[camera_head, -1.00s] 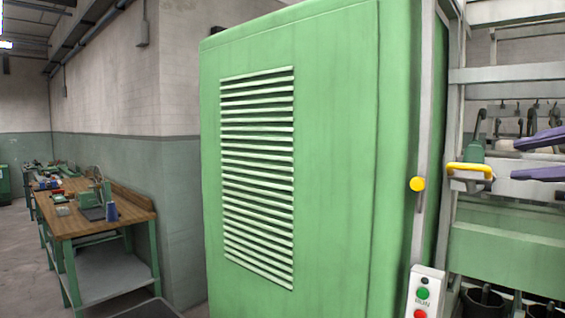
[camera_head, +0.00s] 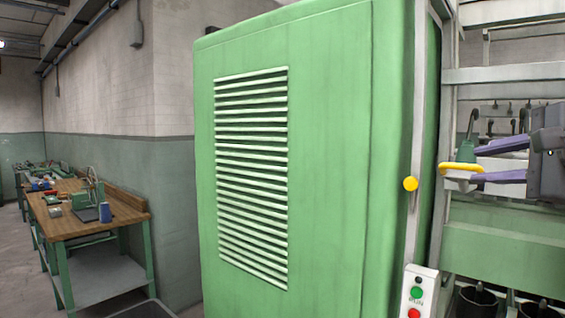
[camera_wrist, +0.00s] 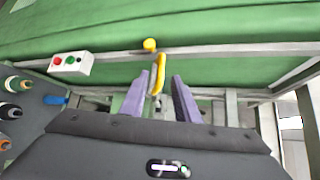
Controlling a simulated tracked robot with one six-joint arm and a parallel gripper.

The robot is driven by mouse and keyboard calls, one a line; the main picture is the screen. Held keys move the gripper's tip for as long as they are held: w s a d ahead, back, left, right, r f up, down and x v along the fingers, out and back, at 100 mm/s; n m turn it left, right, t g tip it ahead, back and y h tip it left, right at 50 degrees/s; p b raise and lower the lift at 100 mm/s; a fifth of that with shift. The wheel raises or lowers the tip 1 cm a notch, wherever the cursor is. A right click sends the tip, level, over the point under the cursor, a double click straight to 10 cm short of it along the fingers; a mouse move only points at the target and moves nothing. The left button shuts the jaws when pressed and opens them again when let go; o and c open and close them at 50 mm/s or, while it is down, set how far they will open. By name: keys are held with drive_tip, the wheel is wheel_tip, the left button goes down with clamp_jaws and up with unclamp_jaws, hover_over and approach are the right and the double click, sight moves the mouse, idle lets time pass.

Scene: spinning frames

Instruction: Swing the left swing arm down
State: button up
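The swing arm's yellow handle (camera_head: 462,168) sticks out level from a green upright part (camera_head: 467,150) on the frame at the right of the head view. The handle also shows in the wrist view (camera_wrist: 159,70), near the middle. My gripper (camera_head: 476,164) comes in from the right with its two purple fingers apart. In the wrist view my gripper (camera_wrist: 160,80) is open, with the near end of the yellow handle between the fingertips. I cannot tell whether either finger touches it.
A large green cabinet (camera_head: 340,150) with louvres stands left of the frame. A yellow knob (camera_head: 410,183) and a white box (camera_head: 419,290) with green and red buttons are at its edge. Dark pots (camera_head: 477,300) sit below. A workbench (camera_head: 90,222) stands far left.

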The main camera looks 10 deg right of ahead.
sight(468, 168)
drive_tip(key=shift+x, duration=3.4)
drive_tip(key=shift+c, duration=0.6)
clamp_jaws()
drive_tip(key=shift+d, duration=0.15)
drive_tip(key=shift+s+f, duration=0.1)
drive_tip(key=shift+f, duration=0.05)
